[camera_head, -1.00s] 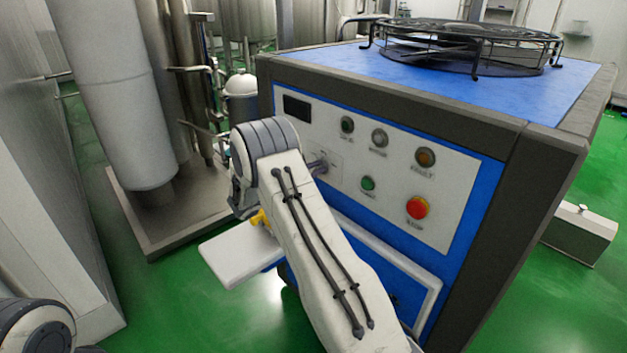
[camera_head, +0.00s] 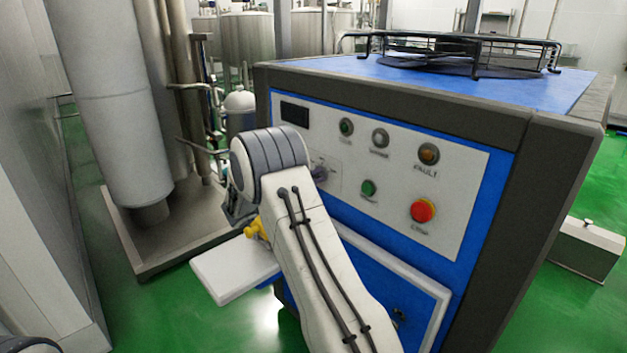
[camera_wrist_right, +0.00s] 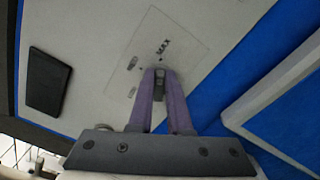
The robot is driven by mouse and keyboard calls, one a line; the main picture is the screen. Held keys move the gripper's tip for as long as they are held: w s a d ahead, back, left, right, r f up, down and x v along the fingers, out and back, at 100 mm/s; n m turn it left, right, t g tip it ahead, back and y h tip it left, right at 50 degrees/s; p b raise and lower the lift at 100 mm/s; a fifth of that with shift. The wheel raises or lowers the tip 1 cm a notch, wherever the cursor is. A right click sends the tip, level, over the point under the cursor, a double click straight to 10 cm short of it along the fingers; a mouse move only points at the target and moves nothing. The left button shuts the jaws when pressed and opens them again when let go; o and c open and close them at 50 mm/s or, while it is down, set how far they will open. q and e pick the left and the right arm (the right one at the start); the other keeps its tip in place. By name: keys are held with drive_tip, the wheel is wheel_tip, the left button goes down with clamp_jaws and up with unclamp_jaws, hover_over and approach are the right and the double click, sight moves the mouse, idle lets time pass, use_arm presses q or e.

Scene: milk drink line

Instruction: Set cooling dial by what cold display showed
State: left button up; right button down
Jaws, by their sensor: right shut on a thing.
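The cooling dial is a small dark knob (camera_wrist_right: 159,76) on a pale plate marked MAX (camera_wrist_right: 176,36) in the right wrist view. My right gripper (camera_wrist_right: 160,84) is shut on this knob, with one finger on each side of it. In the head view the dial (camera_head: 320,172) shows only in part beside my right wrist, which hides most of the gripper. A dark display (camera_head: 295,112) sits at the panel's upper left and also shows in the right wrist view (camera_wrist_right: 48,82). No digits are readable on it. My left gripper is not in view.
The panel carries a red button (camera_head: 423,210), a green button (camera_head: 368,188) and several round lamps above. The blue cabinet has a fan guard (camera_head: 465,55) on top. A white shelf (camera_head: 235,270) juts out below my right wrist. A tall white cylinder (camera_head: 110,120) stands at the left.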

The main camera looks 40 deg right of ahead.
drive_tip(key=c, duration=0.9)
unclamp_jaws()
drive_tip(key=shift+o, duration=0.2)
drive_tip(key=shift+a, duration=0.1)
drive_tip(key=a, duration=1)
drive_tip(key=shift+s+a, duration=0.2)
drive_tip(key=shift+s, duration=0.25)
